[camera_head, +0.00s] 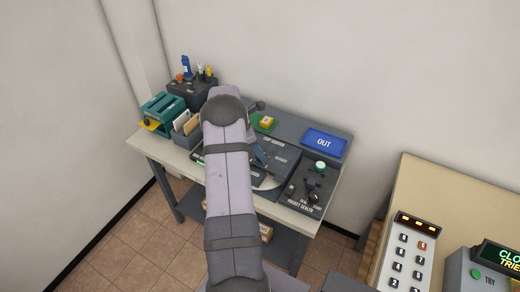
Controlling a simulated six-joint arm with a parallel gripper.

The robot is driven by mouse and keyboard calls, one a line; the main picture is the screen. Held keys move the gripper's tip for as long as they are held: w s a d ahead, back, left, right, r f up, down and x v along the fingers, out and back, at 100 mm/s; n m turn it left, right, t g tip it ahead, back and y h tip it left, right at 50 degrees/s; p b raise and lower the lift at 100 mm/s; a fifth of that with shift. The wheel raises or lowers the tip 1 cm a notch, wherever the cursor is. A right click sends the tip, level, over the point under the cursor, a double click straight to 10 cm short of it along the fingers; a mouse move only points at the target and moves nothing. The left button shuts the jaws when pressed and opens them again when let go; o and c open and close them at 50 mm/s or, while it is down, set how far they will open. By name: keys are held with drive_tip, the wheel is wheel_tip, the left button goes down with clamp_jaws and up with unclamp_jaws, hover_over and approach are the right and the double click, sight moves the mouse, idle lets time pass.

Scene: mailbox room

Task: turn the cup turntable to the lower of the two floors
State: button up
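My arm reaches from the bottom centre up over the workbench and hides much of its middle. A dark panel (279,148) with small white lettering lies just right of the arm. Next to it a pale rounded edge (271,184) shows, perhaps part of the cup turntable; the rest is hidden by the arm and dark parts. No cup and no floor marking can be made out.
A blue tray marked OUT (324,142) sits at the back right of the bench. A dark sealer panel (309,190) with knobs is at the right end. A teal device (162,112) and a holder with envelopes (187,124) stand left. A keypad (408,250) is at lower right.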

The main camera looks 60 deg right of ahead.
drive_tip(key=shift+s+d+f, duration=0.15)
drive_tip(key=shift+f, duration=0.4)
clamp_jaws()
drive_tip(key=shift+m+b, duration=0.4)
drive_tip(key=shift+m, duration=0.2)
drive_tip(key=shift+d+m+g+y+b, duration=0.2)
drive_tip(key=shift+m+y+b, duration=0.4)
drive_tip(key=shift+m, duration=0.6)
drive_tip(key=shift+d+m+g+y+b, duration=0.1)
drive_tip(key=shift+m+g+y+b, duration=0.25)
drive_tip(key=shift+m+b, duration=0.6)
drive_tip(key=shift+r+m+y, duration=0.1)
drive_tip(key=shift+m+y, duration=0.35)
drive_tip(key=shift+m, duration=0.9)
drive_tip(key=shift+p, duration=0.3)
drive_tip(key=shift+m, duration=0.4)
